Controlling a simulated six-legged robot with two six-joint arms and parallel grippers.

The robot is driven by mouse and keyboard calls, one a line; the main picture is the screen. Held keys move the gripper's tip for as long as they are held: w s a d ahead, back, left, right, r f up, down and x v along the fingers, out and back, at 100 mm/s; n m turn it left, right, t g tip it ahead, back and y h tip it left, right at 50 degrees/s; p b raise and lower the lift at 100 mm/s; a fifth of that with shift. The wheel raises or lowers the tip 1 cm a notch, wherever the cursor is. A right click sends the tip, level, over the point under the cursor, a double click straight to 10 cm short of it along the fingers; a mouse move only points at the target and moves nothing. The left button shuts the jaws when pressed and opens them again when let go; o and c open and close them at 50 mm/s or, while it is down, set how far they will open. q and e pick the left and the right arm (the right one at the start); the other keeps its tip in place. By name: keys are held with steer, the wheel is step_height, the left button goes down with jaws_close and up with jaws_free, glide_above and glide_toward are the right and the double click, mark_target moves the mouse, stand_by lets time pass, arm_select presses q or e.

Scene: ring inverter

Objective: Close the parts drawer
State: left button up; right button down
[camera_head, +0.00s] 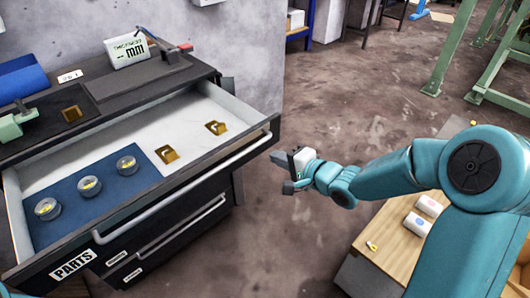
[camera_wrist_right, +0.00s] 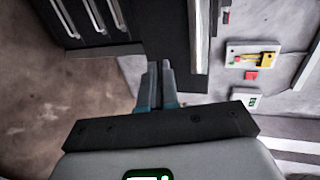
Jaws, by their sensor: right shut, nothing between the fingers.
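The parts drawer (camera_head: 148,215) is pulled out of the black cabinet, with a long pale bar handle along its front and a PARTS label. In it lie a blue mat with three round glass-topped items (camera_head: 88,187) and two brass brackets (camera_head: 166,154) toward the right. My right gripper (camera_head: 283,172) is shut and empty, just off the drawer's right front corner and apart from it. In the right wrist view its closed fingers (camera_wrist_right: 158,84) point toward the dark cabinet. My left gripper is not in view.
The cabinet top holds a digital gauge (camera_head: 128,50), a blue item (camera_head: 22,78) and a pale green device (camera_head: 16,122) at left. A wooden-topped table (camera_head: 385,245) with small boxes stands below my right arm. Bare floor lies between it and the cabinet.

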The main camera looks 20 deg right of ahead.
mark_target(265, 149)
steer(key=w, duration=0.1)
steer(key=w+a, duration=0.1)
steer(key=w, duration=0.1)
steer(key=w+a, duration=0.1)
steer(key=w, duration=0.1)
steer(key=shift+w+f, duration=0.1)
steer(key=shift+f, duration=0.1)
steer(key=shift+d, duration=0.1)
